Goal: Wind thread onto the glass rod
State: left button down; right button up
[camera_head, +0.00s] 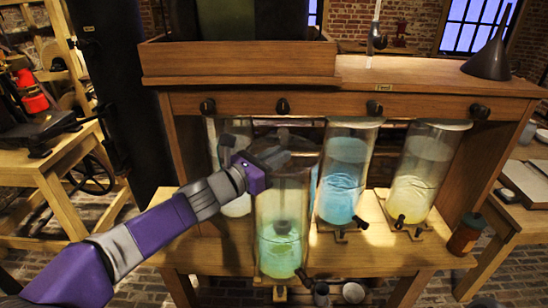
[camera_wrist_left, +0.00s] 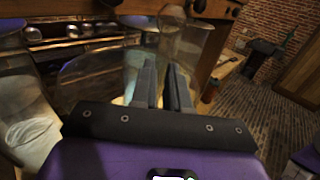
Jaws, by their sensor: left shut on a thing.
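My left gripper (camera_head: 283,150) is at the mouth of the front glass jar (camera_head: 283,205), which holds green liquid. A dark round piece (camera_head: 283,227) shows inside that jar below the gripper. In the left wrist view, the two fingers (camera_wrist_left: 167,85) are close together, with glass jars around and beyond them. My right gripper is not in view.
A jar of blue liquid (camera_head: 341,185) and a jar of yellow liquid (camera_head: 411,190) stand to the right on the wooden bench (camera_head: 205,252). A pale jar (camera_head: 236,205) is behind my gripper. A shelf with dark knobs (camera_head: 283,105) overhangs the jars. A small brown bottle (camera_head: 466,235) stands at the right edge.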

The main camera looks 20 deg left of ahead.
pick_arm(q)
notch_tip(320, 180, up, 31)
jog(key=p, duration=2.9)
jog(key=shift+s, duration=0.25)
jog(key=shift+s+a+f, duration=0.1)
jog(key=shift+f, duration=0.05)
